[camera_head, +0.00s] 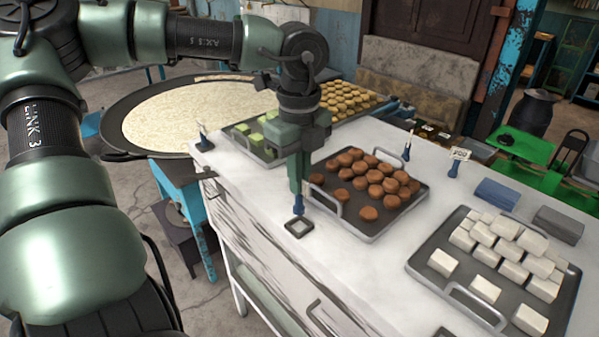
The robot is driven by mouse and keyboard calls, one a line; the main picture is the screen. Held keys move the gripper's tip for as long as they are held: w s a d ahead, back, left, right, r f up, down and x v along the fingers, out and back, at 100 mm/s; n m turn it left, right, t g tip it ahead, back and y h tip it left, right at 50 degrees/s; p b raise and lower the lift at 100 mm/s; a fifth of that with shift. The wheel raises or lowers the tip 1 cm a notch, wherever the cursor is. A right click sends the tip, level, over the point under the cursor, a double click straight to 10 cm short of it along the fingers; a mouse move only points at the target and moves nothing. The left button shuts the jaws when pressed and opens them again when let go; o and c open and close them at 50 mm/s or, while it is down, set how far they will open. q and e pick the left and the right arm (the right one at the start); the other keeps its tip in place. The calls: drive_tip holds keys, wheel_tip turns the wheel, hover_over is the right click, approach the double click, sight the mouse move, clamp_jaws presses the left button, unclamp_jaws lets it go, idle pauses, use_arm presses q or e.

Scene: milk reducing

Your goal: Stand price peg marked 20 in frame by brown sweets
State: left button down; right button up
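My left gripper (298,187) reaches down at the front edge of the white counter, left of the brown sweets' tray. Its fingers look shut on a blue peg (298,206), whose lower end shows below them. The number on this peg is hidden. A small dark square frame (299,227) lies on the counter just below the peg; I cannot tell whether the peg touches it. The brown sweets (384,184) are heaped on a grey metal tray (364,229) to the right. My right gripper is not in view.
Another tray (480,316) holds white blocks at right. A tray of green and yellow sweets (347,99) is behind. Other price pegs stand at the back (407,147), back right (457,160) and left corner (202,133). Blue (497,194) and grey (560,224) stacks lie at right.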

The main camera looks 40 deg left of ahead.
sight(299, 206)
use_arm(q)
wheel_tip(299, 206, down, 2)
drive_tip(key=shift+f+b, duration=0.15)
drive_tip(key=shift+b, duration=0.15)
wheel_tip(299, 206, down, 2)
drive_tip(key=b, duration=0.2)
drive_tip(key=shift+f+b, duration=0.15)
drive_tip(key=shift+b, duration=0.25)
drive_tip(key=shift+f+b, duration=0.15)
drive_tip(key=shift+b, duration=0.4)
idle(0.4)
drive_tip(key=c, duration=1.5)
unclamp_jaws()
drive_tip(key=shift+c, duration=0.2)
